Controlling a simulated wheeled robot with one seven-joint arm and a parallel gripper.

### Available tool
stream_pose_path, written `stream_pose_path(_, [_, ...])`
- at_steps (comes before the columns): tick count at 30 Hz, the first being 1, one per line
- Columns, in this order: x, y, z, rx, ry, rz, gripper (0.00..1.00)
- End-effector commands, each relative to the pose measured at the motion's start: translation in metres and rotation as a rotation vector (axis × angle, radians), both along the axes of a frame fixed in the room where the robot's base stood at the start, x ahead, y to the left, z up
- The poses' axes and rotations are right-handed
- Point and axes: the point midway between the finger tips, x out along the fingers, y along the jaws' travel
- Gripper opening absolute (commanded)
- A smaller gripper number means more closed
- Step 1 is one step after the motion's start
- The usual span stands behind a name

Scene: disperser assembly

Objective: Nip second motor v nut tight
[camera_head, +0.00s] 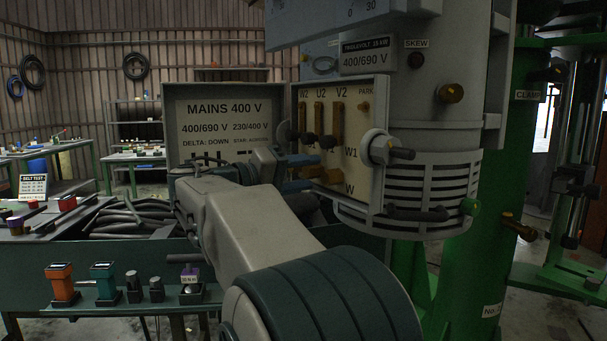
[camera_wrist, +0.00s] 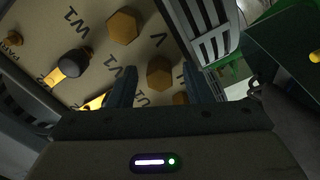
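The motor's terminal board (camera_head: 370,110) is a cream panel marked W2, U2, V2, W1 and W, with brass links and studs. In the wrist view the board (camera_wrist: 100,75) shows a V label close above a brass hex nut (camera_wrist: 160,74). My gripper (camera_wrist: 160,80) has its two dark fingers apart, one on each side of this nut, with a gap visible on both sides. In the head view my gripper (camera_head: 312,170) is at the board's lower left, and my arm and the fingers hide the lower nuts there.
Another brass hex nut (camera_wrist: 124,26) and a black-capped stud (camera_wrist: 75,62) sit close by on the board. The open lid (camera_head: 222,120) marked MAINS 400 V stands left of my gripper. A grey knob (camera_head: 378,148) projects at the board's right. Tools stand on a green shelf (camera_head: 130,306) below.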

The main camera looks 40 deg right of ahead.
Motion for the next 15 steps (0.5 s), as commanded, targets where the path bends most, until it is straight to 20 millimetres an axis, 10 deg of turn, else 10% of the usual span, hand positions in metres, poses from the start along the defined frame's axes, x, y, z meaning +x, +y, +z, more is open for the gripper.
stream_pose_path(8, [0.002,0.007,0.001,-0.002,-0.001,0.004,0.45])
stream_pose_path(15, [0.007,0.051,0.001,-0.001,0.000,0.006,0.45])
